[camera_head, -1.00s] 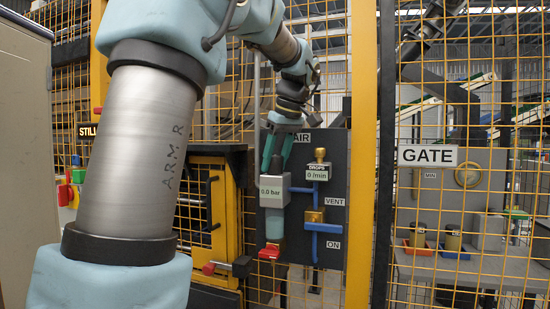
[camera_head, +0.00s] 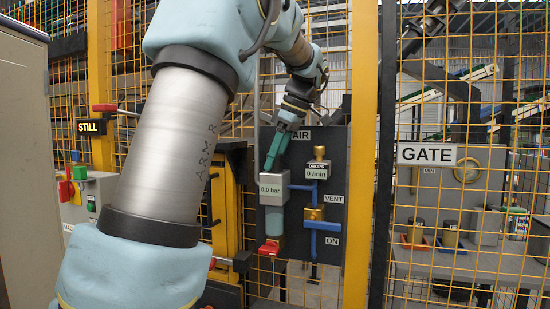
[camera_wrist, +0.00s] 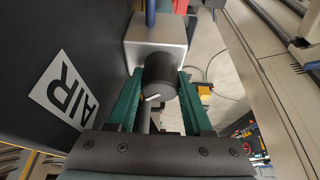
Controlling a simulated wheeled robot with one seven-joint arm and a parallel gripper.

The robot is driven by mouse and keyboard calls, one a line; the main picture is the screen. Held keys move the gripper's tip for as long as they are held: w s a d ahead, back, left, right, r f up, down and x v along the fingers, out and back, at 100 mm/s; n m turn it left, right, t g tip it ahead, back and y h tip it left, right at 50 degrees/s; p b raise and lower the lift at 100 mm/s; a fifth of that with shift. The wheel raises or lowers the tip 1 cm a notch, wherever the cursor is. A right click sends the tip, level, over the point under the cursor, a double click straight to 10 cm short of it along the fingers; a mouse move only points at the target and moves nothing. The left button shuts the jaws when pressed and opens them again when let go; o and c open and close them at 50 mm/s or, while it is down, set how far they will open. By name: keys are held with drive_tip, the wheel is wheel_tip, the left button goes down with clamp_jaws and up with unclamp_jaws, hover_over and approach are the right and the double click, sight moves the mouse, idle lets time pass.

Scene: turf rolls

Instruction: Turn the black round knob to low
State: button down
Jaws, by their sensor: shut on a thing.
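The black round knob (camera_wrist: 160,72) sits at the top of the grey regulator box (camera_wrist: 172,35) in the wrist view. A short white mark shows on the knob's near face. My gripper (camera_wrist: 160,80) has its two green fingers on opposite sides of the knob and is shut on it. In the head view my gripper (camera_head: 277,149) comes down at a slant onto the top of the regulator box (camera_head: 273,181), whose display reads 0.0 bar. The knob cannot be made out there behind the fingers. I see no "low" label.
The dark AIR panel (camera_head: 336,160) carries blue pipes, a brass valve (camera_head: 313,214), a DROPS display (camera_head: 317,172) reading 0 /min, and VENT and ON labels. A red handle (camera_head: 268,248) is below the regulator. A yellow post (camera_head: 362,120) stands to the right.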

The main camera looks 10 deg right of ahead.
idle(0.3)
drive_tip(key=shift+c, duration=1.5)
unclamp_jaws()
